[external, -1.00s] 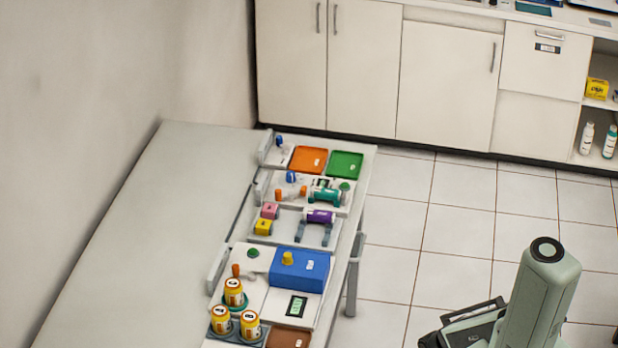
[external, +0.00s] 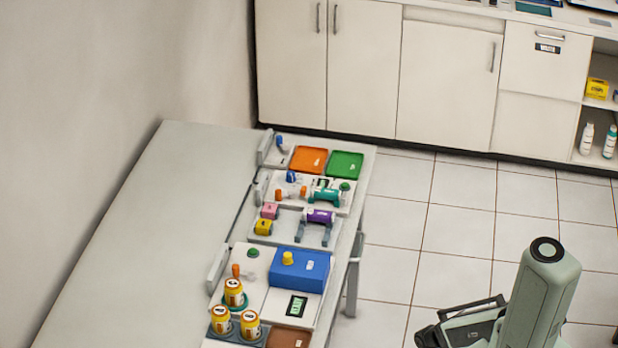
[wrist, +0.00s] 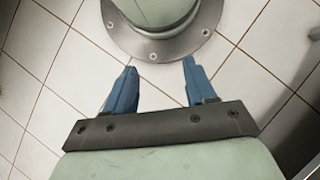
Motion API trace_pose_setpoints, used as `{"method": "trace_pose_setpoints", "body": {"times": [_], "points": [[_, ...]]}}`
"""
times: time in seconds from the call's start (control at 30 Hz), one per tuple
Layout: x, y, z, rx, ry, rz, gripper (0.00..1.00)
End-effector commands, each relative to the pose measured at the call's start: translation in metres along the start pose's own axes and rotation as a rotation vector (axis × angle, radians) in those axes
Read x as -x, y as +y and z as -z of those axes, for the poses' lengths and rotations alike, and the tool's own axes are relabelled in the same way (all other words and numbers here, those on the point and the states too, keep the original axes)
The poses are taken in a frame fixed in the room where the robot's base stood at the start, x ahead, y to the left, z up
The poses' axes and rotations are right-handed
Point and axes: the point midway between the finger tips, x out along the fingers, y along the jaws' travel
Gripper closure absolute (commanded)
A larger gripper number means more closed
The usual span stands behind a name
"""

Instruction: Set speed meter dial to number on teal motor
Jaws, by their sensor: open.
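The teal motor (external: 325,196) lies in a white tray toward the far end of the long table in the external view. A small dark display (external: 320,183) stands beside it. A blue knob (external: 291,176) is at its left; I cannot tell if this is the speed meter dial. A yellow knob (external: 288,258) sits on a blue box (external: 298,271), nearer the camera. The number on the motor is too small to read. My gripper (wrist: 159,67) is open and empty, its blue fingers apart over the tiled floor and my own base. It is far from the table objects.
A purple motor (external: 320,216) rests on grey supports. Orange (external: 308,159) and green (external: 345,165) trays lie at the far end. Several yellow jars (external: 234,293) stand at the near end beside another display (external: 297,306). The table's left part is bare. White cabinets (external: 364,70) line the back.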

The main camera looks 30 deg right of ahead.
Motion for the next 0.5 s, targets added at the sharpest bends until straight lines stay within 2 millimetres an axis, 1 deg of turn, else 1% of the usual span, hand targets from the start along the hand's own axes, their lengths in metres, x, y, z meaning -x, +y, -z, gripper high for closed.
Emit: {"method": "trace_pose_setpoints", "body": {"times": [0.03, 0.17, 0.2, 0.37, 0.4, 0.47, 0.5], "points": [[0.008, 0.003, 0.022, -0.010, 0.025, 0.001, 0.45], [0.036, 0.014, 0.070, -0.041, 0.093, 0.000, 0.45], [0.045, 0.018, 0.085, -0.051, 0.115, -0.001, 0.45], [0.088, 0.035, 0.140, -0.093, 0.199, -0.002, 0.45], [0.100, 0.041, 0.153, -0.104, 0.220, -0.003, 0.45], [0.118, 0.049, 0.172, -0.120, 0.252, -0.005, 0.45], [0.132, 0.055, 0.185, -0.131, 0.273, -0.006, 0.45]]}}
